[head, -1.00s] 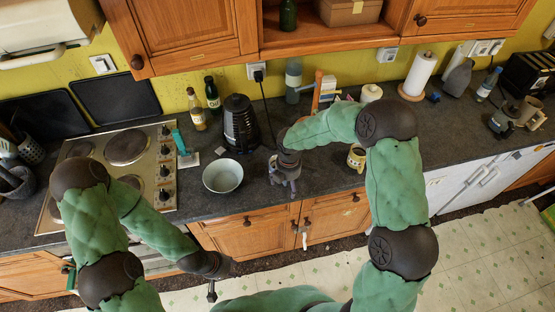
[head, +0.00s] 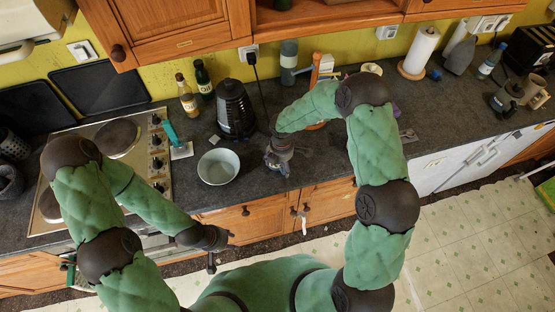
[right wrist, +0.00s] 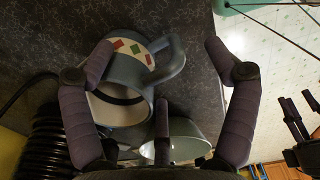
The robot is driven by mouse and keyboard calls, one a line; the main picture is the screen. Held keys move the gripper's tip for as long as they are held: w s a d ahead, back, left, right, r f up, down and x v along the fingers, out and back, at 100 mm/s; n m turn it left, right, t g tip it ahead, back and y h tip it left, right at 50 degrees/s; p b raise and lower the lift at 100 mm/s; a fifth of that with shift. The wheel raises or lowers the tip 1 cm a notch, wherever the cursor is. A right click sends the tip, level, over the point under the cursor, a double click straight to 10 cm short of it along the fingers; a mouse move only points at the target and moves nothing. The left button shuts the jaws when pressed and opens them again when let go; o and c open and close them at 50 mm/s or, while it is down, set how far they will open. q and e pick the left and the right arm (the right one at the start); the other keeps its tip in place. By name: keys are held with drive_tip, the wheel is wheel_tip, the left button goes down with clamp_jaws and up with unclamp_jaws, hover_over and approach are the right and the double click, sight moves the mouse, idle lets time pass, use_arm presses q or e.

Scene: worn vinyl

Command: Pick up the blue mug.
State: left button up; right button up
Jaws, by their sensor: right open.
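The blue mug (right wrist: 148,70), grey-blue with a pale band of red and green squares, shows in the right wrist view. Its mouth faces the lower left of that picture and its handle (right wrist: 171,60) points to the upper right. My right gripper (right wrist: 160,95) is open, with the mug between its spread fingers; I cannot tell whether any finger touches it. In the head view my right gripper (head: 278,162) is low over the counter, right of the bowl, and hides the mug. My left gripper (head: 212,263) hangs in front of the cabinets, its fingers too small to read.
A pale bowl (head: 219,167) stands left of my right gripper. A black kettle-like appliance (head: 236,112) and bottles (head: 187,97) stand behind it. The hob (head: 117,150) is to the left. The dark counter (head: 450,125) has free room at right.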

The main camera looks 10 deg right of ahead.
sight(281, 169)
drive_tip(key=f, duration=0.4)
drive_tip(key=shift+w+d+f, duration=0.1)
drive_tip(key=shift+w+f, duration=0.1)
clamp_jaws()
